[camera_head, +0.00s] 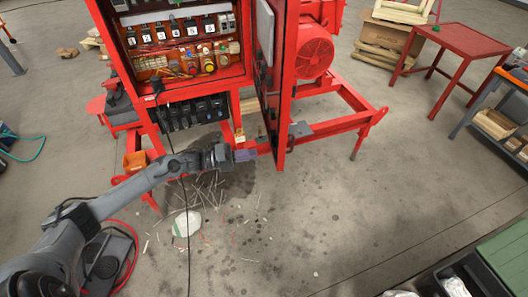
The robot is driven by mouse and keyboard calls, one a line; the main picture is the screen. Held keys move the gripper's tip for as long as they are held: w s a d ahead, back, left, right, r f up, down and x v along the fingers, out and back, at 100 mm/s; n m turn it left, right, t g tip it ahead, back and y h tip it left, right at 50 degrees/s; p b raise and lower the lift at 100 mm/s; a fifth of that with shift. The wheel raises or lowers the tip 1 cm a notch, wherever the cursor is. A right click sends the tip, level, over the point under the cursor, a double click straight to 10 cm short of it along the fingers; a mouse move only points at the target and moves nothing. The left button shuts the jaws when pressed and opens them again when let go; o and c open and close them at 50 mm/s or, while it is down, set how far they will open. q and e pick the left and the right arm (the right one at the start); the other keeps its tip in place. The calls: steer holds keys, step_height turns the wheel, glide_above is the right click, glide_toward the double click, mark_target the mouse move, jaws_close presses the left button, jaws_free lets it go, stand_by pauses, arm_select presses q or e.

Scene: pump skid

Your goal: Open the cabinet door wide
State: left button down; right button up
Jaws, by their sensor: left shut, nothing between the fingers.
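The red cabinet (125,62) stands at the top left of the head view, with breakers, numbered switches and round buttons showing inside. Its red door (291,75) is hinged at the right and stands swung out, seen nearly edge-on, so the interior is uncovered. The door's dark inner side faces the opening. My left gripper (252,155) is shut and empty. It is low in front of the cabinet, just left of the door's lower part. I cannot tell whether its fingertips touch the door. My right gripper is not in view.
A red motor (314,52) and the red skid frame (345,123) lie right of the door. A black cable hangs from the cabinet past my left arm. A red table (462,40) stands at the upper right. Scraps litter the floor below; the floor at centre right is clear.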

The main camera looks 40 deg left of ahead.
mark_target(273, 152)
arm_select(q)
steer(key=x, duration=0.3)
steer(key=shift+w+d+r+p, duration=0.1)
steer(key=shift+w+d+p, duration=0.15)
steer(key=shift+w+p, duration=0.1)
steer(key=shift+x, duration=0.75)
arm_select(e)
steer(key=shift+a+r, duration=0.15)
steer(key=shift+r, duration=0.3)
